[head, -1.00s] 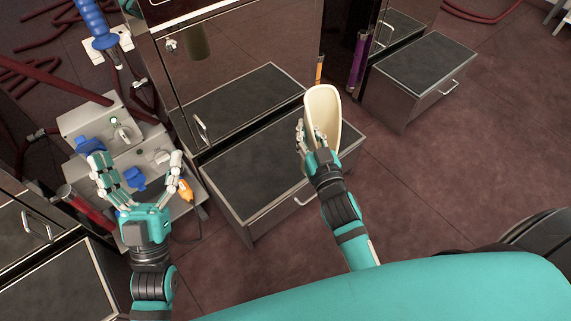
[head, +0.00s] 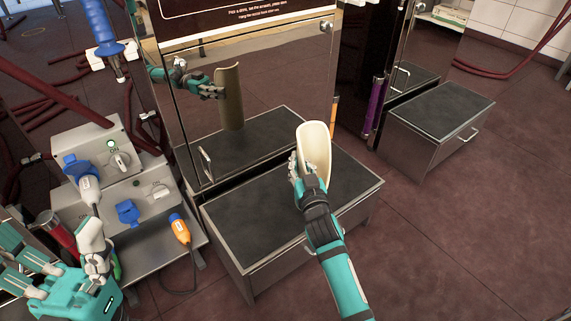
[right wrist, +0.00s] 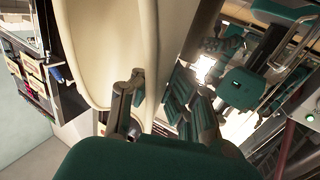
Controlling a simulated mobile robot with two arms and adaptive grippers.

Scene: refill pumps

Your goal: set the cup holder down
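The cup holder (head: 317,150) is a tall cream trough with a rounded top. It is upright over the dark top of the low metal step (head: 250,215); I cannot tell whether its lower end touches. My right gripper (head: 297,172) is at its left side, shut on its edge. In the right wrist view the cream wall (right wrist: 110,45) fills the upper left, with one finger against it; the grip (right wrist: 165,95) is partly unclear. My left gripper (head: 70,255) is open and empty at the lower left.
A mirrored cabinet (head: 285,75) behind the step reflects the holder and gripper. Grey socket boxes (head: 105,170) with blue plugs and an orange connector (head: 180,228) stand left. Another low step (head: 440,110) stands right. The step top around the holder is clear.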

